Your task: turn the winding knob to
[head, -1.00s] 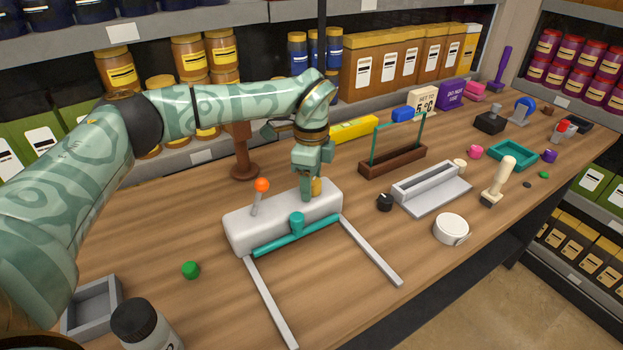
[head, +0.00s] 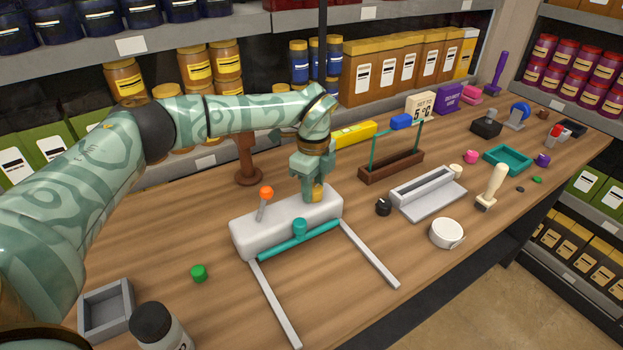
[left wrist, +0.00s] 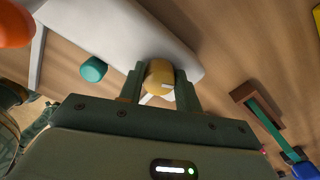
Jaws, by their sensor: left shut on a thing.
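A white rounded device (head: 249,234) stands on the wooden table, with an orange-tipped lever (head: 266,192), a teal crossbar (head: 285,246) and a yellow knob (head: 318,195) at its right end. My left gripper (head: 308,194) reaches down to this end and is shut on the yellow knob. In the left wrist view the yellow knob (left wrist: 159,76) sits between the two fingers, with a pale mark on it. The white body (left wrist: 115,22) and a teal round part (left wrist: 93,69) show beside it. My right gripper is not in view.
Two grey rails (head: 370,254) run forward from the device. A green knob (head: 199,273), a grey tray (head: 107,310) and a bottle (head: 160,328) are at front left. A sign (head: 420,108) reading "5 °C" stands at the back. The table left of the device is mostly clear.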

